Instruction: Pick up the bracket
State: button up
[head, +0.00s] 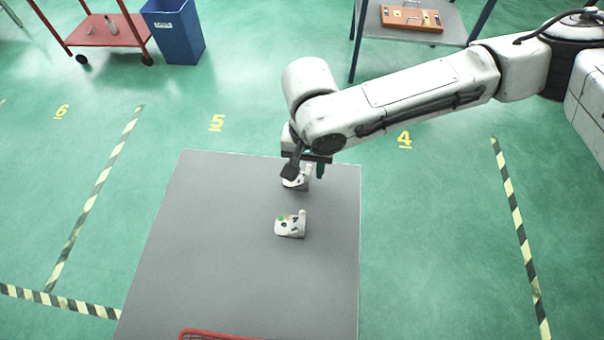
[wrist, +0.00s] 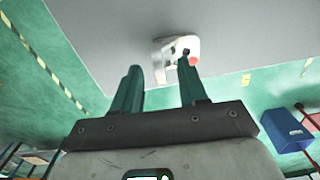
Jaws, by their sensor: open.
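One pale metal bracket (head: 297,183) lies near the far edge of the grey table (head: 240,270), partly hidden by my gripper (head: 305,172). A second pale bracket (head: 290,228), with a green spot, lies nearer the middle of the table in full view. A pale bracket (wrist: 168,50) with a red spot shows just beyond the fingertips there, partly behind the right finger. I cannot tell whether the fingers touch it.
A red wire-like rim (head: 215,335) shows at the table's near edge. The rest of the tabletop is clear. On the floor beyond stand a blue bin (head: 175,35), a red cart (head: 105,30) and a grey shelf (head: 440,30) with an orange tray (head: 411,18).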

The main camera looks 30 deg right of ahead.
jog(key=shift+s+f, duration=0.1)
jog(key=shift+f, duration=1.15)
jog(key=shift+c, duration=0.3)
grip_shut()
